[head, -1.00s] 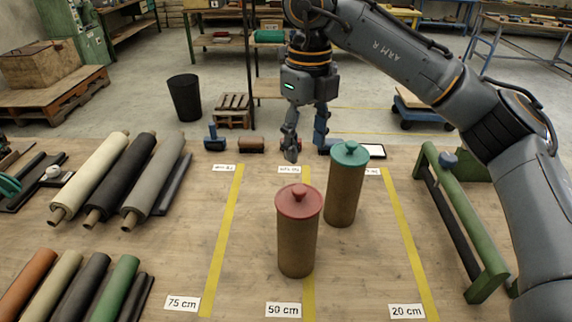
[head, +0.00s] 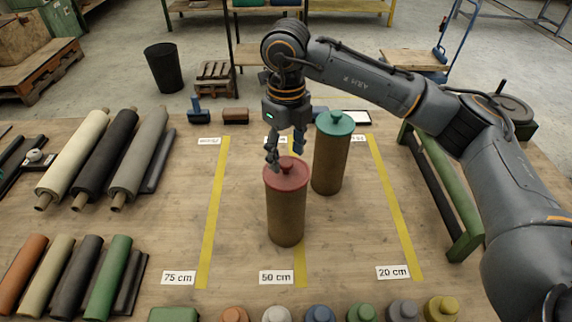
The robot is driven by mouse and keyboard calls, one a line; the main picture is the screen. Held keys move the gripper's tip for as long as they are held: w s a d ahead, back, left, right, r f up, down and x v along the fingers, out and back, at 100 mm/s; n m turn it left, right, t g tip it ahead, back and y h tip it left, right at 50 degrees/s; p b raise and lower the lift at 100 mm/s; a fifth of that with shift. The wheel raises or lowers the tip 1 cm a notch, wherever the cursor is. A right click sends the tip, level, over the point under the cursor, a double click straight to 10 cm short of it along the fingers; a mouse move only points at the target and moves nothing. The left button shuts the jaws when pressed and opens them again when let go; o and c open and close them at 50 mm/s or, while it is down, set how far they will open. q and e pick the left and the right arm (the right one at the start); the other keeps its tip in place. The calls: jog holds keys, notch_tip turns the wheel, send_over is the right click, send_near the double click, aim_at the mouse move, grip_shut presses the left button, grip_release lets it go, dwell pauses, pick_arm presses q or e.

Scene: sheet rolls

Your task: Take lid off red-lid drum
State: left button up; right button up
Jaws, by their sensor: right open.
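The red-lid drum (head: 286,216) is a brown cylinder standing upright on the table by the 50 cm label. Its red lid (head: 280,178) with a small knob is on top of it. My right gripper (head: 286,160) is open, pointing down over the lid, with its fingers close to the knob. I cannot tell whether they touch it. A similar drum with a teal lid (head: 335,124) stands just behind and to the right. My left gripper is not in view.
Rolls of sheet (head: 104,155) lie on the left of the table. A green rail stand (head: 447,200) is at the right. Several coloured knobbed pieces (head: 320,313) line the front edge. The table between the yellow lines left of the drum is clear.

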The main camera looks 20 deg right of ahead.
aim_at(286, 161)
notch_tip(286, 161, down, 3)
jog(key=shift+w+f+p, duration=0.1)
jog(key=shift+p, duration=0.2)
jog(key=c, duration=1.1)
jog(key=shift+c, duration=0.2)
